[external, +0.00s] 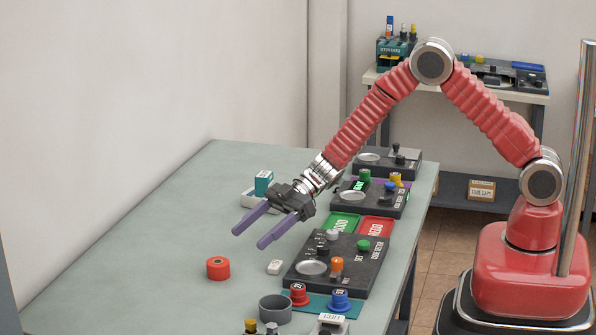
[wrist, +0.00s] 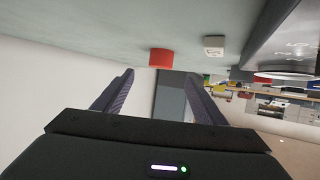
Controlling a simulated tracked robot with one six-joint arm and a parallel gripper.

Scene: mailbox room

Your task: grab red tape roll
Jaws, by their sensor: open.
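The red tape roll (external: 218,268) lies on the grey-green table, left of the dark control panels. It also shows in the wrist view (wrist: 161,58), just beyond the fingertips and near the middle. My gripper (external: 250,231) is open and empty, with two purple fingers apart. It hangs above the table, up and to the right of the roll in the external view, and does not touch it. In the wrist view the gripper (wrist: 160,78) points toward the roll.
A small white block (external: 275,267) lies right of the roll. A grey ring-shaped cup (external: 275,309) and red and blue knobs stand nearer the front. A dark control panel (external: 360,279) with buttons is to the right. The table's left side (external: 150,230) is clear.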

